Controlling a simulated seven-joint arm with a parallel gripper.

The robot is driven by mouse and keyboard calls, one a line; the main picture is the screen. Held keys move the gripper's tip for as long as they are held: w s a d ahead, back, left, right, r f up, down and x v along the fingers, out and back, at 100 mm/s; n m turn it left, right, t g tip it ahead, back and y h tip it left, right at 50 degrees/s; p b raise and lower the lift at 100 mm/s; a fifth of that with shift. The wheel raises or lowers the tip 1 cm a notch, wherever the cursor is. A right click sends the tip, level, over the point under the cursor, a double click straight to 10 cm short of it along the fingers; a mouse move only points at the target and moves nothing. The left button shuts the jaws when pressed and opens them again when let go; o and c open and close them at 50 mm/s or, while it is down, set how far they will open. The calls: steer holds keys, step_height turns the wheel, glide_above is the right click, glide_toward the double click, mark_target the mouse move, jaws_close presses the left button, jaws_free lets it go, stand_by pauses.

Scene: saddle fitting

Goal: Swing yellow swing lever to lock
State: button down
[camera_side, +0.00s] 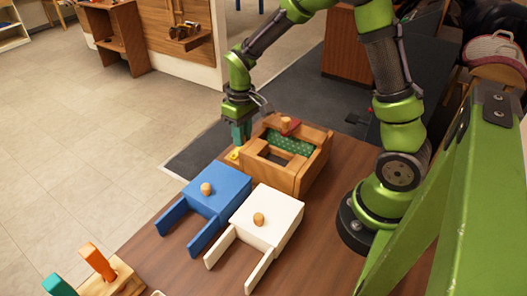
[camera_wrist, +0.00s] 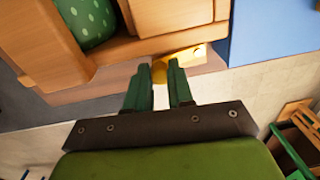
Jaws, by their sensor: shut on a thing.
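The yellow swing lever (camera_side: 234,154) sits at the left corner of the wooden box (camera_side: 309,163), low by the table. In the wrist view the yellow lever (camera_wrist: 180,66) shows between and just beyond my fingertips, against the box's wooden edge. My gripper (camera_side: 241,137) reaches down at that corner. In the wrist view my gripper's green fingers (camera_wrist: 165,88) are close together, shut on the lever. The fingers hide part of the lever, so its full angle is hard to tell.
A blue saddle piece (camera_side: 217,190) and a white one (camera_side: 267,216), each with a wooden knob, stand close in front of the box. A green dotted panel (camera_side: 290,142) and a red piece (camera_side: 291,127) are in the box. A wooden stand (camera_side: 112,283) is front left.

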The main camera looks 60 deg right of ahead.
steer(key=shift+s+m, duration=0.3)
steer(key=shift+m, duration=0.4)
steer(key=c, duration=1)
jaws_free()
step_height(320, 180, up, 17)
steer(key=shift+d, duration=0.4)
steer(key=s+a+m+t, duration=0.1)
steer(key=s+a+t, duration=0.2)
steer(key=s, duration=0.3)
steer(key=s+a+m+t+y, duration=0.1)
steer(key=s+a+t, duration=0.2)
steer(key=s, duration=0.4)
steer(key=shift+s+a+r+t, duration=0.25)
steer(key=shift+r+t, duration=0.15)
steer(key=shift+t, duration=0.2)
